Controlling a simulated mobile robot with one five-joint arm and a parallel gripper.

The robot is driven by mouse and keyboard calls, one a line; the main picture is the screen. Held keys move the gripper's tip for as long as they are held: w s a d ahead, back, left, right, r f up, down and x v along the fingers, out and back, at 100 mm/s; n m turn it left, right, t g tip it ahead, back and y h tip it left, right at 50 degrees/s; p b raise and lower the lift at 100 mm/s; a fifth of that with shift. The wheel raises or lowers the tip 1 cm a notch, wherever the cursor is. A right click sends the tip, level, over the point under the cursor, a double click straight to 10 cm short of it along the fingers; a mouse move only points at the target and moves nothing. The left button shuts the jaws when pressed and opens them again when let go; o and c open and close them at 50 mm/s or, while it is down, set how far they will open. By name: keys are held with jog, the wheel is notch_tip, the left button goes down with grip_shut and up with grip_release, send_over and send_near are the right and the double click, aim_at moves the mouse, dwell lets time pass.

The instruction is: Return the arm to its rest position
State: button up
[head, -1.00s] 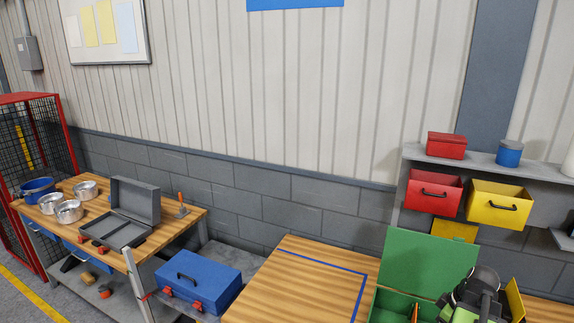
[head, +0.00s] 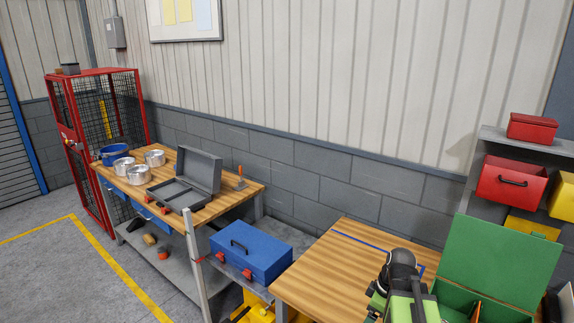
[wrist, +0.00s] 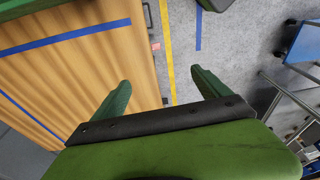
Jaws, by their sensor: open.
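My gripper (wrist: 161,88) shows in the wrist view with its two green fingers spread apart and nothing between them. Below the fingers are the edge of a wooden bench top (wrist: 75,60) and grey floor. In the head view my arm (head: 405,285) is at the lower right, folded close in over the bench, just left of the open green box (head: 500,262). The fingertips cannot be made out in the head view.
The wooden bench (head: 325,275) has a bare area marked by blue tape. A blue toolbox (head: 250,254) stands left of it. Further left, a workbench (head: 215,205) holds pots and an open grey case (head: 190,180). Open floor (head: 60,275) lies at the far left.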

jog(key=a+f+m+h+b, duration=0.1)
jog(key=a+f+m, duration=0.1)
jog(key=a+m, duration=0.3)
jog(key=s+a+f+m+g+h+b, duration=0.1)
jog(key=a+f+m, duration=0.1)
jog(key=a+m, duration=0.3)
jog(key=shift+s+a+f+m, duration=0.15)
jog(key=shift+s+a+m, duration=0.1)
jog(key=shift+a+m, duration=0.2)
